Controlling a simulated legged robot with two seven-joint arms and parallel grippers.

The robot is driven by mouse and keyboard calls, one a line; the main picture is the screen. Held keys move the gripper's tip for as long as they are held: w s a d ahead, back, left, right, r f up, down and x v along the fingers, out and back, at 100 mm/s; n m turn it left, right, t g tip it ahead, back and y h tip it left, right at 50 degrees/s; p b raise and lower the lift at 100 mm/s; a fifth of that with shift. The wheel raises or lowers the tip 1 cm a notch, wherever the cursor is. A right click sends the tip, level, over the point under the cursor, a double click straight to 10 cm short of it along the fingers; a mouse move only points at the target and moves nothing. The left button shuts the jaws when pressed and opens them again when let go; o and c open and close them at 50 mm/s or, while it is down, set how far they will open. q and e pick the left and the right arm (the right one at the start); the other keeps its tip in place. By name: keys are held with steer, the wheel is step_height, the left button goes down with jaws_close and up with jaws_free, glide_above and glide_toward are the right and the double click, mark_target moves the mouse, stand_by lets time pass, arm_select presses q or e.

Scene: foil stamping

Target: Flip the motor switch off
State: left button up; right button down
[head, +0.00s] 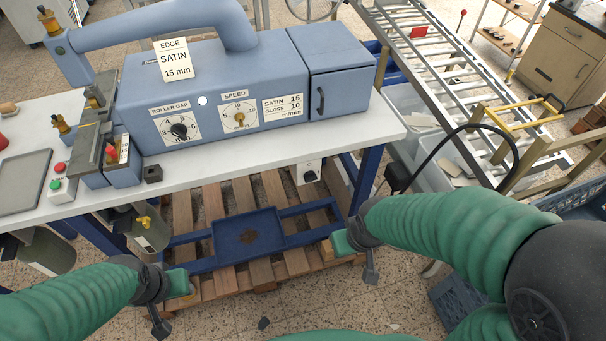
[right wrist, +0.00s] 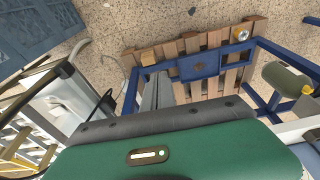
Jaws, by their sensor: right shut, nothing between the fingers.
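A pale switch box (head: 308,173) with a black knob is mounted under the table's front edge, right of centre. A separate small box (head: 62,190) with a red and a green button sits on the tabletop at the left. Which of these is the motor switch is not labelled in view. My right gripper (head: 371,272) is shut and empty, below and to the right of the knob box, apart from it. It also shows in the right wrist view (right wrist: 158,92), pointing towards the pallet. My left gripper (head: 160,325) hangs low at the left, apart from both boxes; its jaws are unclear.
The blue machine (head: 250,75) with roller gap and speed dials stands on the white table (head: 225,165). Beneath are blue table legs, a blue tray (head: 248,235) and a wooden pallet (head: 270,190). A roller conveyor (head: 450,80) and a black cable (head: 440,145) are at right.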

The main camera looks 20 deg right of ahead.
steer(key=w+f+t+b, duration=0.4)
steer(key=w+t+b, duration=0.2)
steer(key=w, duration=0.5)
steer(key=w+f+t+b, duration=0.4)
steer(key=w+t+b, duration=0.2)
steer(key=w, duration=0.5)
steer(key=shift+w+f+t+y+b, duration=0.2)
steer(key=shift+t+y+b, duration=0.1)
steer(key=shift+b, duration=0.75)
